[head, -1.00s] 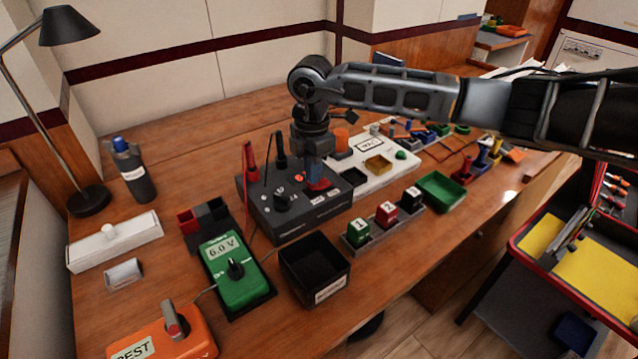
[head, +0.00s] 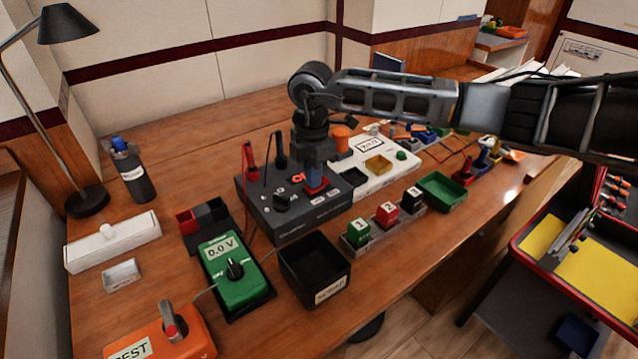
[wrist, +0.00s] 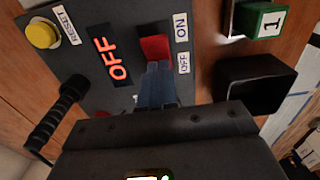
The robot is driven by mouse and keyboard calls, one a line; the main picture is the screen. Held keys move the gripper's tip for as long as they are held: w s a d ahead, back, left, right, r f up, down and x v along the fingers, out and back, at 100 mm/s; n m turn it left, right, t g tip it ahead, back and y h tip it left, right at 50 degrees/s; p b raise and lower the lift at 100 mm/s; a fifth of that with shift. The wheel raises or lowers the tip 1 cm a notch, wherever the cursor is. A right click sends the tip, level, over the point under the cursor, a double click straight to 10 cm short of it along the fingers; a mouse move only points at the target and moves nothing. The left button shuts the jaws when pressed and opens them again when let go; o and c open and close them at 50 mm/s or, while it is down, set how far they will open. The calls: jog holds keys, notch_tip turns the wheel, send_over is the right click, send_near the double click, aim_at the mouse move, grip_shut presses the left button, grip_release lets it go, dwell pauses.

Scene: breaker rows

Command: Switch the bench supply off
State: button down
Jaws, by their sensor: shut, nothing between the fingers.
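The bench supply (head: 290,205) is a dark grey box on the bench. In the wrist view its display (wrist: 112,58) reads OFF in red letters. Its red rocker switch (wrist: 155,48) lies beside the ON and OFF labels. My gripper (wrist: 156,68) is shut and empty, its blue fingertips at the OFF end of the rocker, touching it or very close. In the head view my gripper (head: 315,185) points down at the red switch from above. The green meter (head: 236,275) reads 0.0 V.
A yellow RESET button (wrist: 42,34) and a black plug (wrist: 72,90) are on the supply near my gripper. A black bin (head: 315,270), numbered blocks (head: 387,212) and a green tray (head: 441,190) stand in front and to the right.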

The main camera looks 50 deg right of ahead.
jog(key=shift+r, duration=0.1)
notch_tip(320, 180, up, 7)
jog(key=p, duration=0.5)
jog(key=shift+p, duration=0.3)
dwell(0.4)
